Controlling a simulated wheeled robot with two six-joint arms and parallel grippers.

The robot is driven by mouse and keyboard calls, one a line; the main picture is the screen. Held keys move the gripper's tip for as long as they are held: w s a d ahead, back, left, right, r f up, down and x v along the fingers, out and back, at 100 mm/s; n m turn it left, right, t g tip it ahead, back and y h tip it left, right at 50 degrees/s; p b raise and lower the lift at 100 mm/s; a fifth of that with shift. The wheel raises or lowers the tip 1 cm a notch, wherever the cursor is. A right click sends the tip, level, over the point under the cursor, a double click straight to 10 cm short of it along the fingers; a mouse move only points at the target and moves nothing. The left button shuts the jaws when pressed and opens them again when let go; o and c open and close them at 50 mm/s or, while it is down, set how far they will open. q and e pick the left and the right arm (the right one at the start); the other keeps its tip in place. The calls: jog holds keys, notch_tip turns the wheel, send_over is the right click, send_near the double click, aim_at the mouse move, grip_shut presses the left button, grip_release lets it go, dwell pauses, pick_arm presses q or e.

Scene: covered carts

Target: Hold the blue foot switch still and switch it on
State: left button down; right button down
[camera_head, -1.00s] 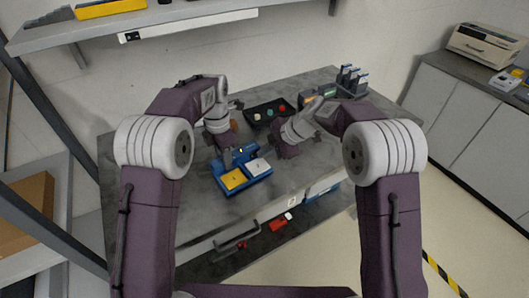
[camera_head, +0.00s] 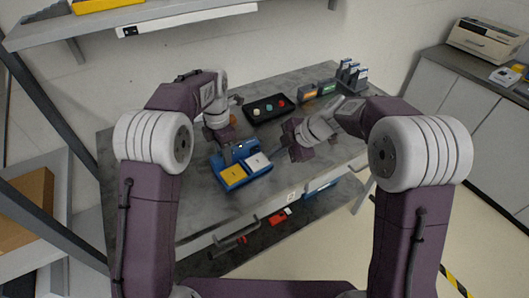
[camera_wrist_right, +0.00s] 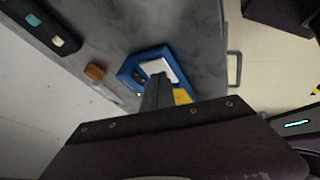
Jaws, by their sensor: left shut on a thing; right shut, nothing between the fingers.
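The blue foot switch (camera_head: 262,173) sits on the grey table, with a yellow pedal (camera_head: 233,174) and a white pedal (camera_head: 257,162). It also shows in the right wrist view (camera_wrist_right: 132,66), where my fingers partly cover it. My left gripper (camera_head: 227,157) is shut on the switch's blue body at its back left side; its fingertips are small in the picture. My right gripper (camera_head: 277,154) is shut and empty, just right of the white pedal in the head view. In the right wrist view its closed fingers (camera_wrist_right: 157,90) point toward the pedals; contact cannot be told.
A black tray with coloured buttons (camera_head: 266,109) lies behind the switch. An orange-brown block (camera_wrist_right: 95,72) is near it. Orange and green boxes (camera_head: 309,97) and a grey rack (camera_head: 352,74) stand at the back right. The table left of the switch is clear.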

jog(key=w+v, duration=0.1)
jog(key=v, duration=0.6)
jog(key=shift+d+r, duration=0.2)
jog(key=shift+d, duration=0.1)
pick_arm(q)
jog(key=c, duration=0.9)
grip_release()
notch_tip(320, 180, up, 12)
